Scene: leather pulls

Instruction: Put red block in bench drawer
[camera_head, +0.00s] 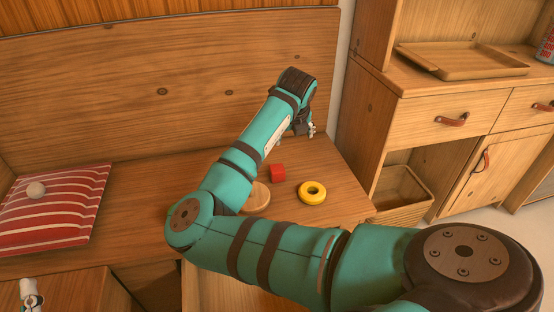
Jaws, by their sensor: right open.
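The red block (278,173) sits on the wooden bench seat (335,160), beside my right forearm. My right gripper (309,130) is open, above the far right part of the bench, beyond the block and apart from it. A light wooden compartment (190,290) shows below the bench's front edge and looks like an open bench drawer; my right arm hides much of it. Part of my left gripper (31,295) shows at the bottom left corner; its jaws are not clear.
A yellow ring (312,193) lies right of the block. A round wooden piece (258,198) is partly behind my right arm. A cabinet (420,110) with leather pulls stands at right.

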